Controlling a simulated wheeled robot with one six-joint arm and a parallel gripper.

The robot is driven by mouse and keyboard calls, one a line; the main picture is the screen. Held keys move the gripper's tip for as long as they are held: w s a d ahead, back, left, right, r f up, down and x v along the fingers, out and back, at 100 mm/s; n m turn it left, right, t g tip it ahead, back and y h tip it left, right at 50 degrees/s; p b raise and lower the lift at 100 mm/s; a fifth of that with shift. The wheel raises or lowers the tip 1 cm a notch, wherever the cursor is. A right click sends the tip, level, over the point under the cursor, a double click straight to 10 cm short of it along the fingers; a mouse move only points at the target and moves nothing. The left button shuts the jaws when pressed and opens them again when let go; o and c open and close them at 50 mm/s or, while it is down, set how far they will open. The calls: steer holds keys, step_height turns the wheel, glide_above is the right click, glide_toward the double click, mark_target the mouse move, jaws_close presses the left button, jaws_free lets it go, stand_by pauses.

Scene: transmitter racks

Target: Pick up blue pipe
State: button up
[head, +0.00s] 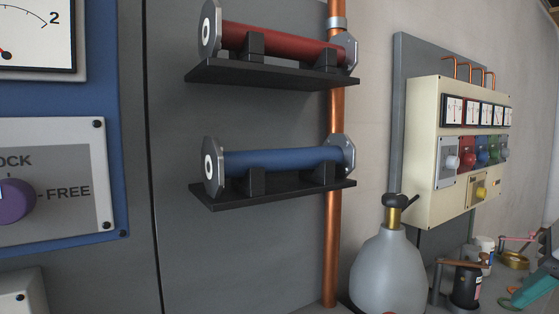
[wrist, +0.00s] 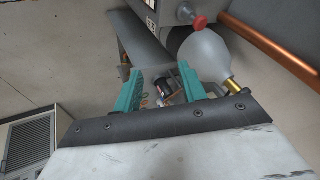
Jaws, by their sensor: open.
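The blue pipe (head: 280,160) lies level across black cradles on the lower black shelf (head: 290,194) in the head view. Grey end plates cap both its ends, and the left one bears a white ring mark. My gripper (wrist: 158,88) shows two teal fingers spread apart with nothing held between them in the wrist view. A teal finger also shows at the lower right edge of the head view, far to the right of the blue pipe and below it. The blue pipe does not show in the wrist view.
A red pipe (head: 285,42) rests on a shelf directly above. A vertical copper pipe (head: 334,240) runs beside the shelves' right ends. A grey flask (head: 388,270) stands lower right, near a cream meter box (head: 425,150). A blue panel (head: 95,100) is left.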

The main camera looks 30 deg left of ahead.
steer(key=w+a+r+m+t+y, duration=0.15)
steer(key=a+r, duration=0.25)
steer(key=a, duration=0.4)
steer(key=w+a+r+g+y, duration=0.1)
steer(key=a+r+y, duration=0.1)
steer(key=a+r, duration=0.35)
steer(key=m+y, duration=0.2)
steer(key=y, duration=0.2)
glide_toward(286, 156)
steer(key=f+x, duration=0.1)
steer(key=x, duration=1)
steer(key=shift+w+a+r, duration=0.25)
steer(key=shift+a, duration=0.05)
steer(key=shift+r, duration=0.1)
jaws_close()
